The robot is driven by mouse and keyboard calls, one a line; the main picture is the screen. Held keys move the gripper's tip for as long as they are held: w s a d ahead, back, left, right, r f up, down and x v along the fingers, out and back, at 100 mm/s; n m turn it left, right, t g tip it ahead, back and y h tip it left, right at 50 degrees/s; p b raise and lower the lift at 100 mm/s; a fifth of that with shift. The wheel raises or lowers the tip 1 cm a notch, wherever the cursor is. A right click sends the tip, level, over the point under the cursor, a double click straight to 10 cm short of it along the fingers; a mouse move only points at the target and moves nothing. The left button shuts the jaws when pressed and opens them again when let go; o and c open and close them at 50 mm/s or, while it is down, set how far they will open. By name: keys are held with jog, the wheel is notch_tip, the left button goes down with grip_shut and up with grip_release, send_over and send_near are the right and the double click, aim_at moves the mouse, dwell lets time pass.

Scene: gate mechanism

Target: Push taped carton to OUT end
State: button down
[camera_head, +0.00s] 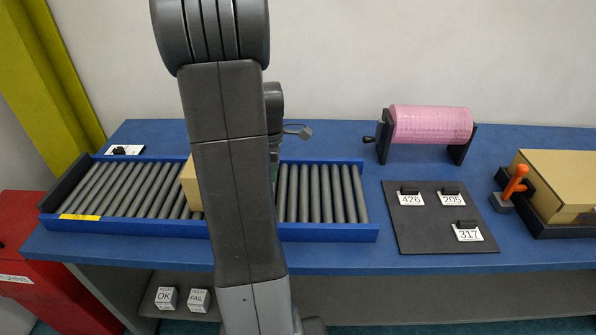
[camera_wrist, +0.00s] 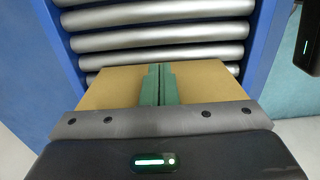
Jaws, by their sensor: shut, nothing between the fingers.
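The tan carton (camera_head: 190,186) stands on the grey rollers of the blue-railed conveyor (camera_head: 322,234), left of the middle. My arm hides most of it in the head view. A yellow label (camera_head: 80,217), too small to read surely, is on the front rail at the left end. In the wrist view the carton (camera_wrist: 105,90) shows on both sides of my green fingers. My gripper (camera_wrist: 158,70) is shut and empty, its fingers over or against the carton; I cannot tell whether they touch. Bare rollers (camera_wrist: 165,28) lie beyond the carton. I see no tape.
A black stop (camera_head: 62,185) closes the conveyor's left end. Rollers between it and the carton are clear. A pink roll (camera_head: 430,124) on a crank stand, a dark board with number tags (camera_head: 430,235), an orange-handled clamp (camera_head: 513,186) and another box (camera_head: 565,180) are to the right.

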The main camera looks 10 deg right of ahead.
jog(key=w+a+p, duration=0.1)
jog(key=w+a, duration=0.2)
jog(key=a, duration=0.9)
jog(key=w+a+p, duration=0.2)
jog(key=w+a, duration=0.1)
jog(key=a, duration=1)
jog(key=w+a+p, duration=0.1)
jog(key=w+a, duration=0.2)
jog(key=a, duration=1)
jog(key=shift+a, duration=0.15)
jog(key=shift+d, duration=0.25)
jog(key=d, duration=0.2)
jog(key=d+r, duration=0.1)
jog(key=shift+s+d, duration=0.3)
jog(key=shift+s, duration=0.1)
notch_tip(320, 180, up, 9)
jog(key=b, duration=0.1)
